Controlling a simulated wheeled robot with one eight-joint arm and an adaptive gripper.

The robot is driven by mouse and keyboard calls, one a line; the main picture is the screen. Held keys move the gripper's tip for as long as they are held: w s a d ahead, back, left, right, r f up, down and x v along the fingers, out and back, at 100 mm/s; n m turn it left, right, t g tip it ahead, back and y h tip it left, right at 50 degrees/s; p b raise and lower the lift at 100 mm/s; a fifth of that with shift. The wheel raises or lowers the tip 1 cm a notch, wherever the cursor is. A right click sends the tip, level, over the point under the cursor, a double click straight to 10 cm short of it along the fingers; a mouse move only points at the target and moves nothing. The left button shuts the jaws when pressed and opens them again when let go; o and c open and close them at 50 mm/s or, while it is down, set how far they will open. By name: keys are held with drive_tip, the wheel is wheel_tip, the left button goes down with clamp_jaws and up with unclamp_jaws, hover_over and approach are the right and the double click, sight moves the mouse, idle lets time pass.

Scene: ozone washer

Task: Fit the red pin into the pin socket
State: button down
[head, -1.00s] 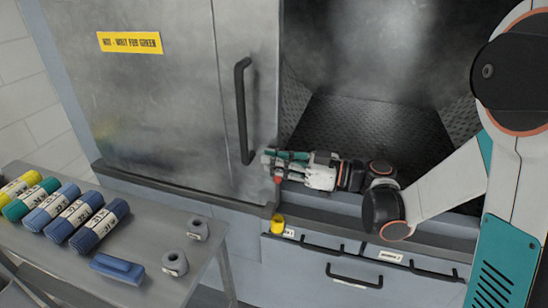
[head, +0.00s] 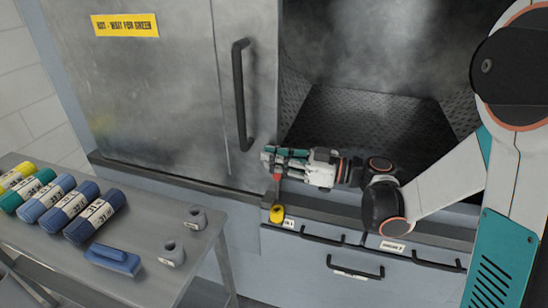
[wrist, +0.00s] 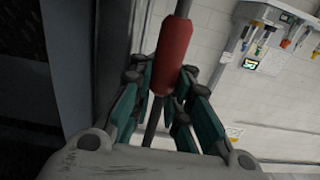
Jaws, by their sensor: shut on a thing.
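The red pin (head: 277,182) hangs below the fingers of my gripper (head: 271,160) in the head view, close to upright. In the wrist view the red pin (wrist: 174,55) has a red sleeve on a thin grey shaft, and the teal fingers of my gripper (wrist: 158,88) are shut around it. A small yellow fitting (head: 277,213) on the washer front lies just below the pin, with a visible gap. I cannot tell whether it is the pin socket; no socket opening shows.
The washer door handle (head: 242,95) stands just left of my gripper. The open chamber (head: 365,125) is behind my arm.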

sight(275, 180)
drive_tip(key=shift+f+b, duration=0.85)
drive_tip(key=shift+f, duration=0.45)
drive_tip(key=shift+f+b, duration=1.15)
drive_tip(key=shift+b, duration=0.2)
idle(1.0)
drive_tip(key=shift+f+b, duration=0.5)
drive_tip(key=shift+f, duration=0.6)
drive_tip(key=c, duration=1.4)
unclamp_jaws()
drive_tip(key=shift+d, duration=0.1)
drive_tip(key=v, duration=1.1)
drive_tip(key=shift+s+d, duration=0.2)
drive_tip(key=shift+d, duration=0.15)
